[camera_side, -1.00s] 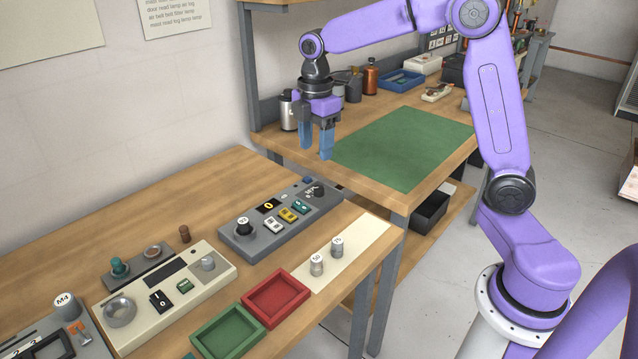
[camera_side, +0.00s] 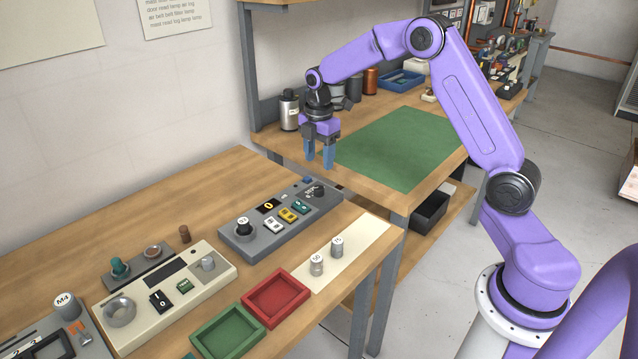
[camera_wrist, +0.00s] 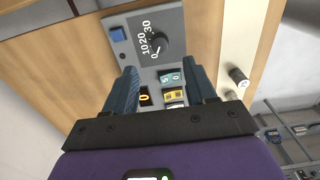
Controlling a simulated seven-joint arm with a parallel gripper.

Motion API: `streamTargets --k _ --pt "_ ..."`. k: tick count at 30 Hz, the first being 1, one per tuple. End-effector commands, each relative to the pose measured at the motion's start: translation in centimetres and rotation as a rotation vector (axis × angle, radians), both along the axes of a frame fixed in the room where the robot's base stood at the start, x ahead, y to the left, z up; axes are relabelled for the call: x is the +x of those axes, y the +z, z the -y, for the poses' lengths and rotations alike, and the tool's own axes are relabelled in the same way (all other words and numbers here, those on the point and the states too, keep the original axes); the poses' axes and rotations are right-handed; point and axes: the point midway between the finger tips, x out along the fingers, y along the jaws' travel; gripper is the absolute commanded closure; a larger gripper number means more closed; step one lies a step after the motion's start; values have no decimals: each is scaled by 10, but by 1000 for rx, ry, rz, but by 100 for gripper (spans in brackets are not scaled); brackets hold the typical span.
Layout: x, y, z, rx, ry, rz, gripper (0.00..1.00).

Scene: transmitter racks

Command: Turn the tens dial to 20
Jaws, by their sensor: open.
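The tens dial is a black round knob (camera_wrist: 161,43) with a printed scale 0, 10, 20, 30 beside it, on the grey panel (camera_wrist: 150,70). In the side view the dial (camera_side: 318,190) sits at the far right end of the grey panel (camera_side: 254,246). I cannot tell which number its pointer faces. My gripper (camera_side: 319,164) is open and empty, fingers pointing down, above that end of the panel and apart from the dial. In the wrist view its blue fingers (camera_wrist: 160,70) stand apart, with the dial ahead, beyond the fingertips.
The same panel has a black knob (camera_side: 243,226), a yellow rocker switch (camera_side: 288,215) and other coloured switches. A blue button (camera_wrist: 118,35) is close to the dial. Two grey cylinders stand on the cream strip (camera_side: 362,240). A red tray (camera_side: 298,311) lies nearer the front.

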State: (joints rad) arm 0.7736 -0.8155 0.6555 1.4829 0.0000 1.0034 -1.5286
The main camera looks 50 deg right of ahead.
Motion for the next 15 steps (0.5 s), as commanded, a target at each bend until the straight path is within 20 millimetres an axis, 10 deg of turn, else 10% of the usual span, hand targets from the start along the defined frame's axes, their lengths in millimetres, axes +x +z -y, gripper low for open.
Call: streamTargets --k 15 --pt "0 -79 0 0 -1 -1 44"
